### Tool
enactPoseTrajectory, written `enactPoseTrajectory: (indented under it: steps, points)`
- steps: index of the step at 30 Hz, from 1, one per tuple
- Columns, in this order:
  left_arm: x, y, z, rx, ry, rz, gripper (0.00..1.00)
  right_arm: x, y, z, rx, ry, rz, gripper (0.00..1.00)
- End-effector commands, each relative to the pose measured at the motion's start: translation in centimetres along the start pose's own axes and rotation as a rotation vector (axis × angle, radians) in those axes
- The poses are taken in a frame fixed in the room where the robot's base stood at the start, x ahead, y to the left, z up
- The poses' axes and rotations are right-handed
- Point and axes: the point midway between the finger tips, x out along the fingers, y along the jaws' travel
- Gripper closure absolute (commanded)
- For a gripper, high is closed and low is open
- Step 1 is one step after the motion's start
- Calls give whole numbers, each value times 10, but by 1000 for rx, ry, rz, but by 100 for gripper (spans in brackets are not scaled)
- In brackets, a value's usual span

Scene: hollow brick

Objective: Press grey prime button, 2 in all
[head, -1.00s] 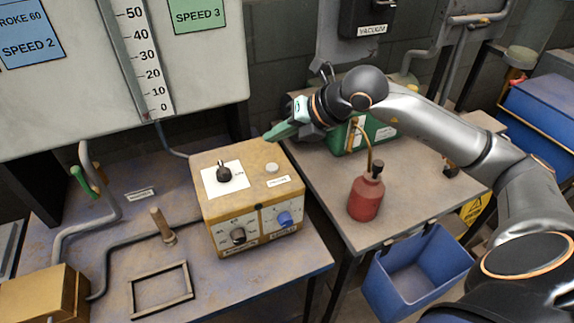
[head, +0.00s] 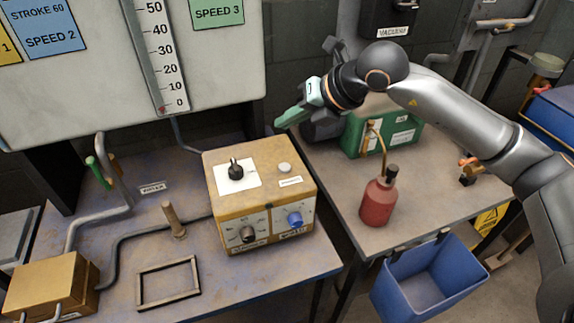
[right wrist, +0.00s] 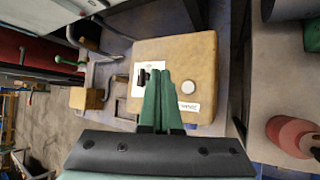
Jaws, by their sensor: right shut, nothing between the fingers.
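The grey prime button (head: 284,168) is a small round button on top of the yellow control box (head: 252,205), beside a white label. In the right wrist view the button (right wrist: 188,87) shows just right of my green fingertips. My right gripper (head: 278,124) is shut and empty, held in the air above and behind the box, apart from the button. In the right wrist view the shut fingers (right wrist: 159,75) point over the box top. My left gripper is not in view.
A black switch (head: 236,170) stands on the box top, left of the button. Knobs sit on the box front. A red oil can (head: 377,201) and a green container (head: 380,133) stand on the right table. A blue bin (head: 425,280) hangs at its front.

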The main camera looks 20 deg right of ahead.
Motion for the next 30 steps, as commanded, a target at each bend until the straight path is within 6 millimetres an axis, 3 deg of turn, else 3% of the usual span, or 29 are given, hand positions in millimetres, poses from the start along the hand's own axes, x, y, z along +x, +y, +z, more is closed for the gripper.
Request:
enactPoseTrajectory:
  steps: [8, 21, 24, 30]
  points:
    - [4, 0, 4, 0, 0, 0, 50, 6, -5, -5, 1, 1, 0, 100]
    - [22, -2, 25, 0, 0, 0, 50, 46, -35, -34, 2, 1, -1, 100]
    - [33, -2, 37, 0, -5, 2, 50, 57, -42, -42, 2, 0, 1, 100]
    - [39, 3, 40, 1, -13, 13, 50, 62, -46, -45, 1, 0, 1, 100]
